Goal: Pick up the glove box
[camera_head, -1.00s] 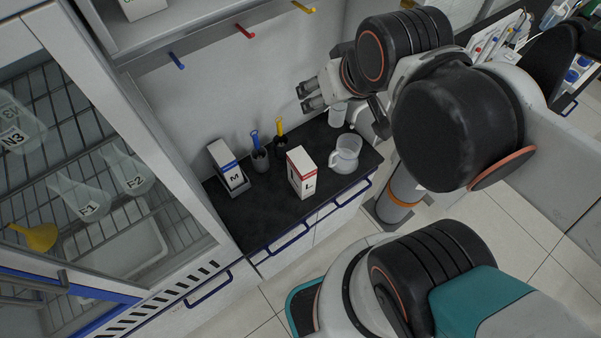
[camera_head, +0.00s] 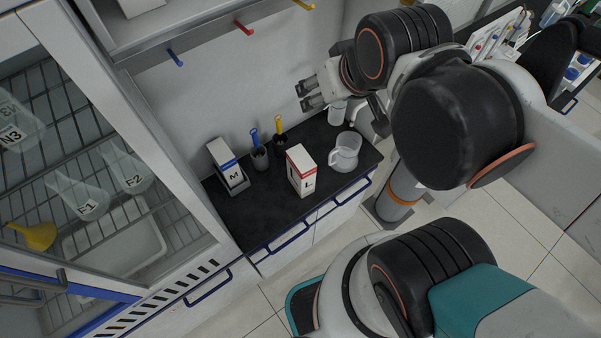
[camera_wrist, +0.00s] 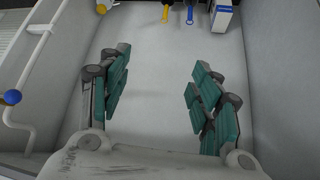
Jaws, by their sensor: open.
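Two boxes that look like glove boxes stand on the dark counter (camera_head: 265,218) in the head view. One is white with a blue band and the letter M (camera_head: 229,168). The other is white with a red band and the letter L (camera_head: 302,172). My gripper (camera_head: 308,95) is above the back of the counter, near the wall, and apart from both boxes. In the wrist view my gripper (camera_wrist: 161,62) is open and empty, with teal finger pads. A blue-banded white box (camera_wrist: 222,17) is at the top right there, partly cut off.
Blue- and yellow-handled tools in dark holders (camera_head: 260,157) stand between and behind the boxes. A clear jug (camera_head: 346,152) stands right of the L box. A glass-fronted cabinet (camera_head: 150,150) is at the left, and a rail with coloured hooks (camera_head: 240,28) runs above.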

